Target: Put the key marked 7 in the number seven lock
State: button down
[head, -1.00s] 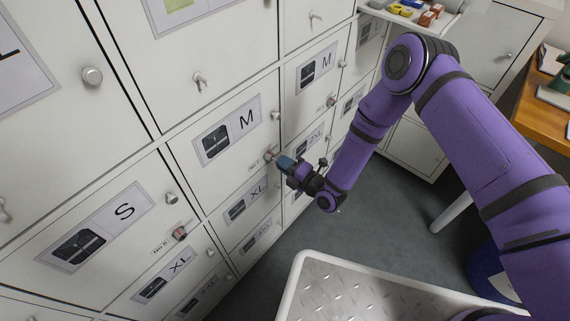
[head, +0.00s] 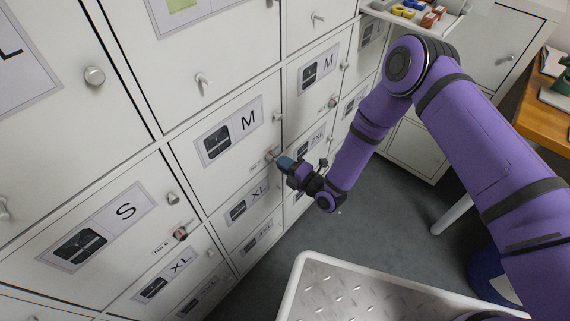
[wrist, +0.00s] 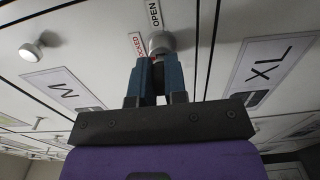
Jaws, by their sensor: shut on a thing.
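My gripper (head: 284,161) is at the lower right corner of a white locker door marked M, its blue fingertips up against a lock (head: 270,153). In the wrist view my gripper (wrist: 158,72) is shut, with both fingers pointing at the round metal lock (wrist: 161,42). What the fingers hold is almost wholly hidden between them; only a dark part shows, and no 7 can be read. Red LOCKED and black OPEN labels (wrist: 153,14) sit beside the lock. The small number label (head: 257,165) left of the lock is too small to read.
Another red-ringed lock (head: 180,234) is on the S door, and one (head: 333,101) on the farther M door. Door knobs (head: 173,198) stick out from the fronts. A white-rimmed tray (head: 290,290) is below in front. A shelf with coloured items (head: 428,18) is at the top.

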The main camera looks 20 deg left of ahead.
jog(key=shift+w+a, duration=0.25)
jog(key=shift+a, duration=0.35)
dwell(1.6)
